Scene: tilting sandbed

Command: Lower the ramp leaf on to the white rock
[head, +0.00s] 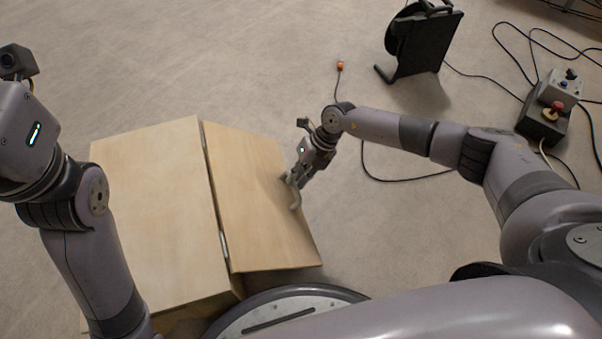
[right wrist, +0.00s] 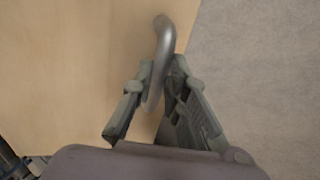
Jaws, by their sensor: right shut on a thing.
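The ramp leaf (head: 255,195) is a pale wooden panel hinged along the right side of a wooden top (head: 150,205) in the head view. It lies at an angle to that top; I cannot tell how high its outer edge is above the floor. A grey curved handle (right wrist: 165,40) stands on the leaf near its outer edge. My right gripper (head: 292,184) is shut on this handle, with its fingers (right wrist: 163,70) on either side of the bar. My left arm is at the left edge, its gripper outside the picture. No white rock shows in either view.
Metal hinges (head: 223,243) join leaf and top. A black cable reel (head: 425,45) stands on the floor at the back. A control box (head: 550,105) with a red knob is at the right. Cables lie between them.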

